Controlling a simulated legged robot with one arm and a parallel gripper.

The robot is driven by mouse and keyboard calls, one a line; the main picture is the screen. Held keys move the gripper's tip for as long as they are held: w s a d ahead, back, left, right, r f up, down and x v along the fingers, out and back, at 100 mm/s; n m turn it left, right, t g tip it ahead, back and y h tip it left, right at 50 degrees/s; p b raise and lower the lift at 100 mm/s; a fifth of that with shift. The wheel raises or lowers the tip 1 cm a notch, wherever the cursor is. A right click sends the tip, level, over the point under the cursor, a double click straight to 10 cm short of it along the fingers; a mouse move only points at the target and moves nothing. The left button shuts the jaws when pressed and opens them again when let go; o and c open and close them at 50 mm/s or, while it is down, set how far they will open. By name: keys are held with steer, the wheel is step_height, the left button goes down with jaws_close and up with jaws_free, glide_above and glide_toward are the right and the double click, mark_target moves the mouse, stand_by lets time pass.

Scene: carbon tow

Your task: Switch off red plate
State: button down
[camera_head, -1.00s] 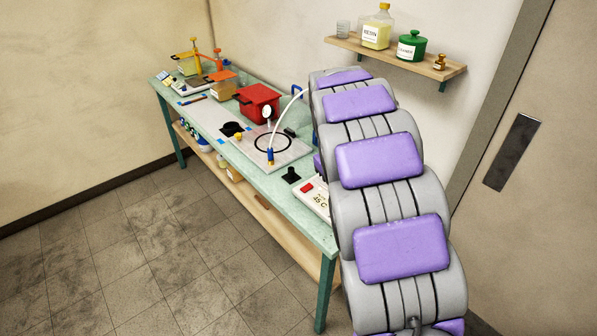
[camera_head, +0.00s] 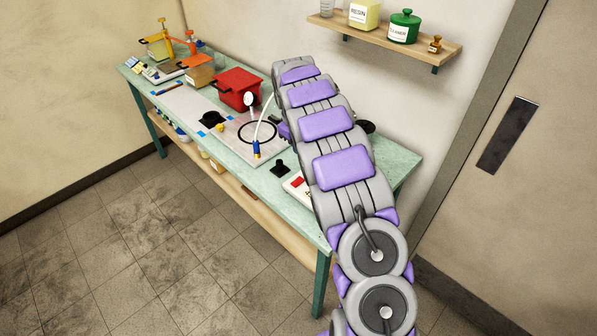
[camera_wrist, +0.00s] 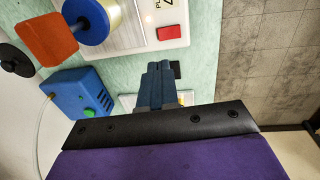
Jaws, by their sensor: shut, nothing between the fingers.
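A white panel (camera_wrist: 125,25) with a red rectangular switch (camera_wrist: 169,33) lies at the top of the wrist view. It carries black lettering, partly cut off by the frame, and a small glowing spot. In the head view the same panel (camera_head: 290,190) with its red switch (camera_head: 298,182) sits on the bench, partly covered by my arm. My gripper (camera_wrist: 160,67) is shut and empty, its fingertips pointing toward the panel and showing just below the red switch. I cannot tell the height gap. In the head view my gripper is hidden behind my arm.
A red pot (camera_head: 238,88) stands farther along the green bench (camera_head: 390,160). A wall shelf (camera_head: 380,38) holds bottles.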

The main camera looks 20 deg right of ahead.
steer(key=b, duration=0.3)
glide_toward(300, 180)
steer(key=f, duration=0.4)
steer(key=d+f, duration=0.1)
steer(key=f, duration=0.1)
steer(key=shift+w+f, duration=0.2)
steer(key=shift+f, duration=0.2)
steer(key=shift+d, duration=0.15)
steer(key=shift+p, duration=0.35)
steer(key=shift+f, duration=0.25)
